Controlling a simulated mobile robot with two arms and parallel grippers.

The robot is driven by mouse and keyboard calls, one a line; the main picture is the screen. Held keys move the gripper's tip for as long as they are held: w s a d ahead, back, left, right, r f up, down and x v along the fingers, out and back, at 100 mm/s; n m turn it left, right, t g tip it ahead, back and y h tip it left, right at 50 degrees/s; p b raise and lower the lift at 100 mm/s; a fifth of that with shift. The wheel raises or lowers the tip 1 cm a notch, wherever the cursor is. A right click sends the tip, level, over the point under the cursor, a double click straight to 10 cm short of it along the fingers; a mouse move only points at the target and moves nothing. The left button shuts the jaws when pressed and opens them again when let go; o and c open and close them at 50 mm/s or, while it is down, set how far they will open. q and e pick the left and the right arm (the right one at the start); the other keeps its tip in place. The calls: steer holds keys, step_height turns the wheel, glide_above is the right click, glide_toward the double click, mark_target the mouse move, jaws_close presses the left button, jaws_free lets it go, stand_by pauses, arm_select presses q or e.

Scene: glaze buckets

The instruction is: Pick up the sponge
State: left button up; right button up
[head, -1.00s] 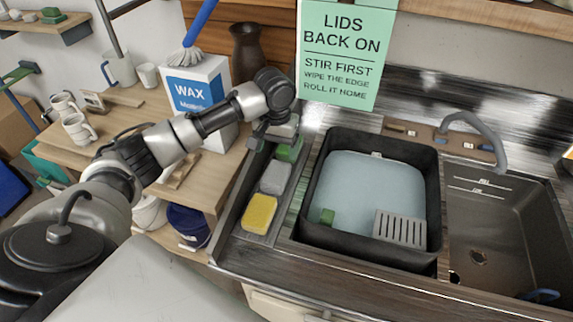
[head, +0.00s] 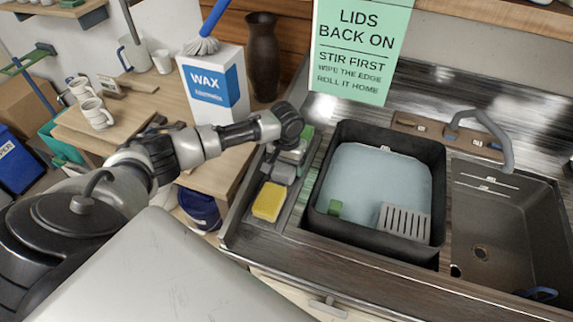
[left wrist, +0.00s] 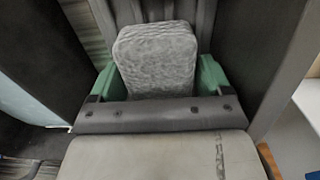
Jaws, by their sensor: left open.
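A yellow sponge-like block (head: 269,201) lies at the near end of a narrow dark tray (head: 250,222) beside the sink. A grey block (head: 284,173) lies behind it, and a green block (head: 305,138) shows partly farther back. My left gripper (head: 289,157) is open over the back part of this tray, just behind the grey block, hiding some of the green one. In the left wrist view a grey textured block (left wrist: 156,58) shows beyond my gripper's bar, with green parts on both sides. I cannot tell whether anything touches it. My right gripper is out of view.
A black basin (head: 322,222) with pale blue liquid stands right of the tray, near a steel sink (head: 500,225) with a tap. A wax box (head: 213,85), a dark vase (head: 262,55) and cups stand on the wooden table at left. A blue bucket (head: 200,208) sits below.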

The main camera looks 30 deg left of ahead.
arm_select(q)
steer(key=c, duration=0.7)
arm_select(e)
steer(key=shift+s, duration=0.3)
arm_select(q)
steer(key=shift+r, duration=0.1)
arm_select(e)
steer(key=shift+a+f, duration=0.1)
arm_select(q)
steer(key=shift+r, duration=0.3)
steer(key=r, duration=0.1)
steer(key=r+b, duration=0.1)
steer(key=r, duration=0.1)
steer(key=shift+w+d+r+b, duration=0.1)
steer(key=shift+d+r+b, duration=0.2)
steer(key=shift+d, duration=0.1)
steer(key=shift+w+d+r+b, duration=0.35)
steer(key=shift+d+r, duration=0.75)
steer(key=shift+d, duration=0.7)
steer(key=shift+w+d+r+b, duration=0.1)
steer(key=shift+d+r+b, duration=0.35)
steer(key=shift+d+r, duration=1.05)
steer(key=shift+w+d+r+b, duration=0.35)
steer(key=shift+d+r, duration=0.4)
steer(key=shift+d, duration=1.4)
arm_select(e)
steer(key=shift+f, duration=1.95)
arm_select(q)
steer(key=shift+s, duration=0.1)
